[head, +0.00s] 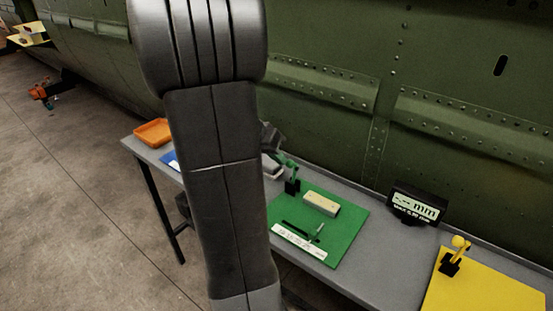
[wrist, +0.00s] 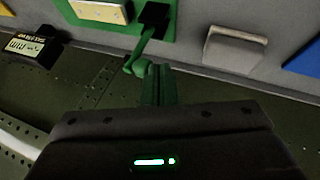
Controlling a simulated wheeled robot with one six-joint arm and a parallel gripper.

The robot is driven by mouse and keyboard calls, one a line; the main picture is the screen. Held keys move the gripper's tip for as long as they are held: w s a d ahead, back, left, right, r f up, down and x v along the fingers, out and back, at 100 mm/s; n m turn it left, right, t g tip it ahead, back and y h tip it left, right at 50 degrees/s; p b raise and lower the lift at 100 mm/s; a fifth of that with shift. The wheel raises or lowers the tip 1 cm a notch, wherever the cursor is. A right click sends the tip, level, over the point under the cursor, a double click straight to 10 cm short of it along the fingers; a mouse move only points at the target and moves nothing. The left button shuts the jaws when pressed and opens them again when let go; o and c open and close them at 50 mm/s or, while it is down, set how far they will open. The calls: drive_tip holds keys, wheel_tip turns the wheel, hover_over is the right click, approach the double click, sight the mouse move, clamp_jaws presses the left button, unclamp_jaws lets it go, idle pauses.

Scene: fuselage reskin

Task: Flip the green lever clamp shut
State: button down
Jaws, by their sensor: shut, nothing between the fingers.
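The green lever clamp (head: 290,170) stands on a black base at the far left corner of the green mat (head: 352,232). In the wrist view, the green lever (wrist: 147,44) rises from its black base (wrist: 154,13) and ends in a rounded tip. My gripper (wrist: 160,70) is shut and empty, with its fingertips right beside that lever tip. I cannot tell whether they touch. A beige block (head: 320,203) lies on the mat next to the clamp and also shows in the wrist view (wrist: 100,10). My arm hides part of the bench in the head view.
An orange tray (head: 153,132) sits at the bench's left end. A black display box (head: 417,205) stands right of the green mat. A yellow mat (head: 485,290) holds a yellow clamp (head: 456,250). The riveted green fuselage wall (head: 330,40) rises close behind the bench.

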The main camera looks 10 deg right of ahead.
sight(295, 169)
drive_tip(key=shift+s+d+r+m+t+y+b, duration=0.15)
drive_tip(key=shift+s+d+m+t+y+b, duration=0.25)
drive_tip(key=shift+s+d+t+y+b, duration=1)
drive_tip(key=shift+r+b, duration=0.15)
drive_tip(key=shift+b, duration=1)
drive_tip(key=shift+s+d+m+t+y+b, duration=0.3)
drive_tip(key=shift+s+d+m+t+y, duration=0.1)
drive_tip(key=shift+s+d+t+y, duration=0.15)
drive_tip(key=shift+s+d+m+t+y+b, duration=0.3)
drive_tip(key=shift+s+d+t+y+b, duration=0.2)
drive_tip(key=shift+t+y, duration=0.2)
drive_tip(key=shift+w+a+f, duration=0.1)
drive_tip(key=shift+a+f, duration=0.05)
drive_tip(key=shift+f, duration=0.05)
drive_tip(key=shift+w+a+f+b, duration=0.3)
drive_tip(key=shift+w+a+b, duration=0.05)
drive_tip(key=shift+b, duration=0.1)
